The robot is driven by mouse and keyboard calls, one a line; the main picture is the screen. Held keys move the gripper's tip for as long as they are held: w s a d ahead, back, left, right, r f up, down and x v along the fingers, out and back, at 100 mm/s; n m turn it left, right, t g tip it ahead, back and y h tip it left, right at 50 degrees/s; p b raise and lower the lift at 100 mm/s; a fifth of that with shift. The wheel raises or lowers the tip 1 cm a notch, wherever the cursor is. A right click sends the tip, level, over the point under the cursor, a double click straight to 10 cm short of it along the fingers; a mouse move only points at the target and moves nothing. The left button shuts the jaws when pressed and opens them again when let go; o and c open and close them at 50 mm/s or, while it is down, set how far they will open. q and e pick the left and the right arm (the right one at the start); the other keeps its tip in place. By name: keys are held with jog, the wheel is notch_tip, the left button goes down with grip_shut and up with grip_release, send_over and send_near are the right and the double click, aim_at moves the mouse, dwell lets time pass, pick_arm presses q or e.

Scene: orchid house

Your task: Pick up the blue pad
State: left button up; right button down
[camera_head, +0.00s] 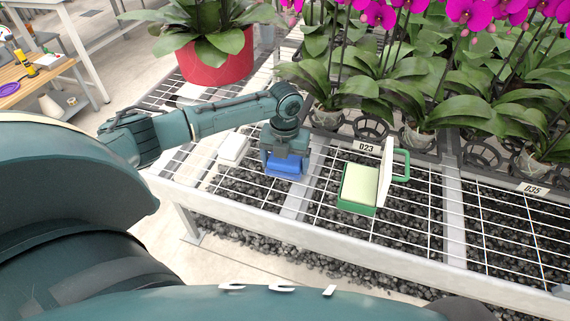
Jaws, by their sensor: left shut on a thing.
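The blue pad (285,166) is at the fingers of my left gripper (284,160), over the wire bench near its front. My left gripper points down and is shut on the blue pad; its body hides the pad's upper back part. I cannot tell whether the pad touches the wire mesh. My right gripper is not in view.
A white block (233,148) lies left of the pad on the wire bench (330,245). A green box (357,188) with a raised white lid stands to the right. Potted orchids (415,133) fill the back; a red pot (217,62) stands back left.

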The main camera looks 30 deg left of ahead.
pick_arm(q)
jog(key=shift+r, duration=0.1)
notch_tip(320, 180, up, 10)
jog(key=shift+f, duration=0.1)
dwell(0.3)
jog(key=o, duration=0.4)
jog(key=c, duration=0.3)
